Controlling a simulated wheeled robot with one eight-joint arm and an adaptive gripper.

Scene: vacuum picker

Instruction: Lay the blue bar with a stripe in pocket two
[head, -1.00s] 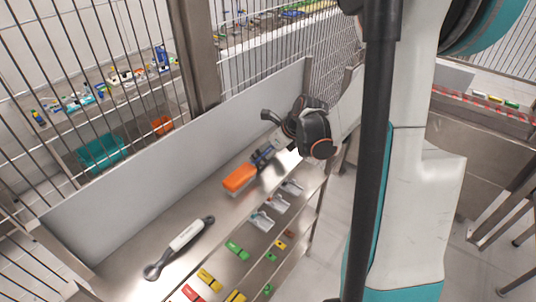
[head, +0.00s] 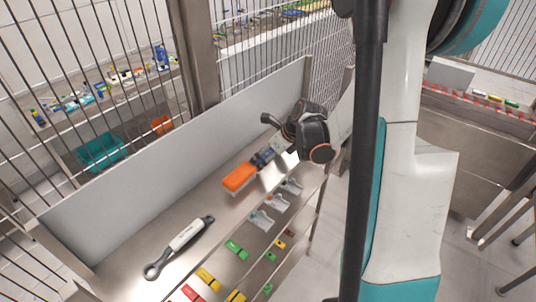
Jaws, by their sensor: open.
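My gripper (head: 277,131) is at the far part of the metal bench, open, above a dark blue part (head: 263,157) that sits against an orange and white block (head: 239,178). I cannot tell whether it touches them. Three small pale pocket trays stand in a row on the bench's right side: near (head: 262,220), middle (head: 277,202) and far (head: 292,187). Their numbers cannot be read. I cannot make out a striped blue bar for certain. A tool with a white handle and dark ends (head: 185,237) lies on the bench at the left.
A green bar (head: 236,250), a yellow bar (head: 208,279) and a red bar (head: 191,293) lie towards the near end, with several small coloured pieces beside them. A tall grey panel (head: 180,150) runs along the bench's back. Bare bench lies between the tool and the trays.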

